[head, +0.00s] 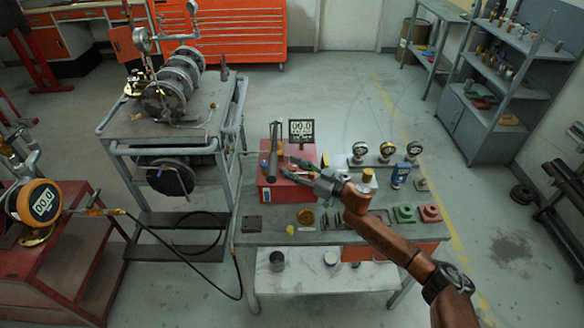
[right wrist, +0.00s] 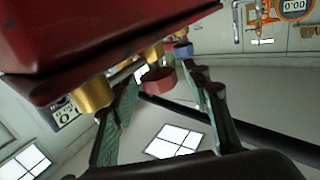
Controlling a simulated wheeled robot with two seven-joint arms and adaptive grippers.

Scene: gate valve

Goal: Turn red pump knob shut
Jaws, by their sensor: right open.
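In the right wrist view, the pump's red body (right wrist: 90,40) fills the upper left. A red knob (right wrist: 158,80) shows beyond it, in the gap between my fingers, with no clear contact. A blue part (right wrist: 183,50) and brass fittings (right wrist: 92,92) are near it. My right gripper (head: 288,168) is open at the pump's right side; its green fingers also show in the right wrist view (right wrist: 166,90). I cannot make out the knob in the head view.
The grey bench (head: 240,238) holds several gauges (head: 360,149) at the back right and green (head: 404,214) and red (head: 430,212) blocks at the right. A grey cart (head: 125,130) with a flanged valve assembly (head: 170,85) stands left of it.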

